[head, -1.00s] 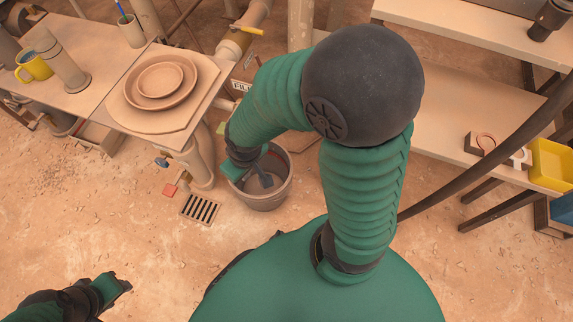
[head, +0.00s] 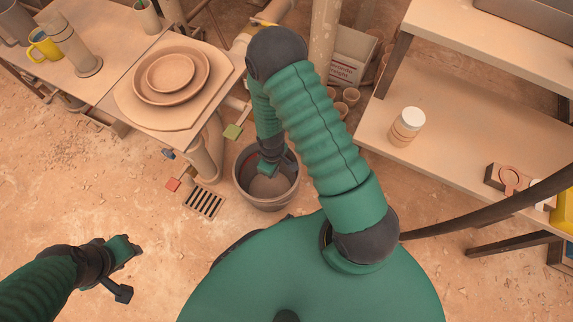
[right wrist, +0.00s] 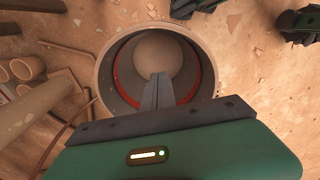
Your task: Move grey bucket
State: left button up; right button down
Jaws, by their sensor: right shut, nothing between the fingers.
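The grey bucket (head: 284,198) stands upright on the floor beside a drain grate. In the right wrist view the bucket (right wrist: 105,78) is seen from above, with a red band inside its wall and a round brown surface at its bottom. My right gripper (head: 267,173) points down over the bucket's mouth. In the right wrist view its fingers (right wrist: 158,78) are shut together and empty, in front of the bucket's interior; the rim is not between them. How deep they reach is unclear.
A table (head: 205,108) with stacked round dishes (head: 170,75) stands left of the bucket, pipes (head: 207,160) beside it. The drain grate (head: 204,202) lies left of the bucket. Shelving (head: 450,125) with a jar (head: 407,125) is at right. Floor at left is open.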

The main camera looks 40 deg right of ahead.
jog(key=s+d+f+b, duration=0.1)
jog(key=s+f+b, duration=0.3)
jog(key=f+b, duration=0.4)
notch_tip(320, 180, down, 4)
jog(key=shift+s+d+r, duration=0.15)
jog(key=shift+d+r, duration=0.05)
jog(key=shift+d, duration=0.05)
jog(key=shift+s+d+r+p, duration=0.15)
jog(key=shift+s+p, duration=0.25)
jog(key=shift+s+d+r+p, duration=0.1)
jog(key=shift+s+d+p, duration=0.05)
jog(key=shift+s+p, duration=0.25)
jog(key=shift+s+d+f, duration=0.1)
jog(key=shift+f, duration=0.1)
